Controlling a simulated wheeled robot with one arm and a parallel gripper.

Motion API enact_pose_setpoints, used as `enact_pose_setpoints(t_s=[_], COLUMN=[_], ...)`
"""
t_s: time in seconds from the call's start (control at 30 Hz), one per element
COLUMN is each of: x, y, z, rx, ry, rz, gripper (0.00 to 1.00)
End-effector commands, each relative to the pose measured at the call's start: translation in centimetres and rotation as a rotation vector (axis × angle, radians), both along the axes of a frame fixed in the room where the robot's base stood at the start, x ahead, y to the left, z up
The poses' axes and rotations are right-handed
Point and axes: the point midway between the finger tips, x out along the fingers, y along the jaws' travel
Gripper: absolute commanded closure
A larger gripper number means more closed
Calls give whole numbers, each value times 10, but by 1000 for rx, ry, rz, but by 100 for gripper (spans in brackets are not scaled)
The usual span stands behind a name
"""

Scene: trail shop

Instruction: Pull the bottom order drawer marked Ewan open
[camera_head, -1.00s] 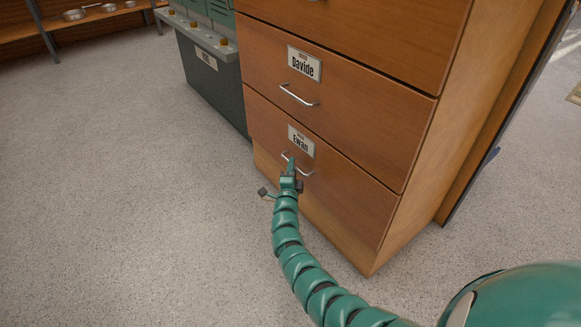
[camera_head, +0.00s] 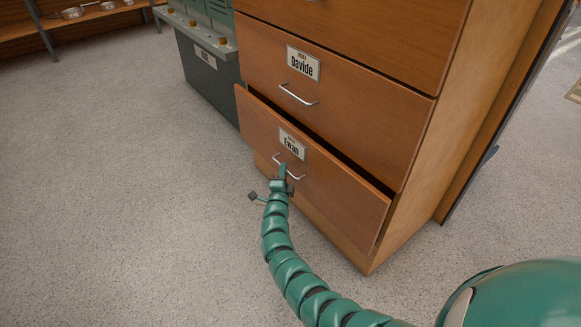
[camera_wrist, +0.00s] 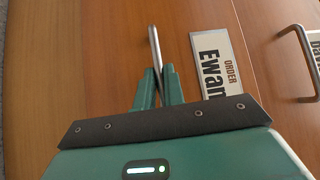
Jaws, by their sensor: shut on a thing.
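The bottom drawer (camera_head: 325,185) has a wooden front with a white label (camera_head: 292,144) reading "Ewan". It stands a little way out of the cabinet, with a dark gap along its top edge. My gripper (camera_head: 283,170) is shut on the drawer's silver bar handle (camera_head: 297,177). In the wrist view the two green fingers (camera_wrist: 155,85) close around the handle (camera_wrist: 154,48), beside the Ewan label (camera_wrist: 213,68). The inside of the drawer is hidden in shadow.
The Davide drawer (camera_head: 340,85) above is shut, its handle (camera_head: 298,94) free. A dark grey bin unit (camera_head: 205,82) with a green top stands left of the cabinet. The speckled floor (camera_head: 130,180) in front and to the left is clear.

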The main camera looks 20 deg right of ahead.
Motion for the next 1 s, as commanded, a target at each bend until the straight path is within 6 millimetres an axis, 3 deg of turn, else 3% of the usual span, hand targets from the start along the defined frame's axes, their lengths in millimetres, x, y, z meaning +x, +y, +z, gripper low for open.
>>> enact_pose_setpoints(t_s=[0.4, 0.6, 0.8, 1.0], x=[-48, -69, -85, -92], y=[134, 190, 232, 254], z=[-3, -6, -6, -2], rx=[4, 3, 2, 1], ry=[4, 1, 2, 1], rz=[9, 5, 3, 2], gripper=[100, 100, 100, 100])
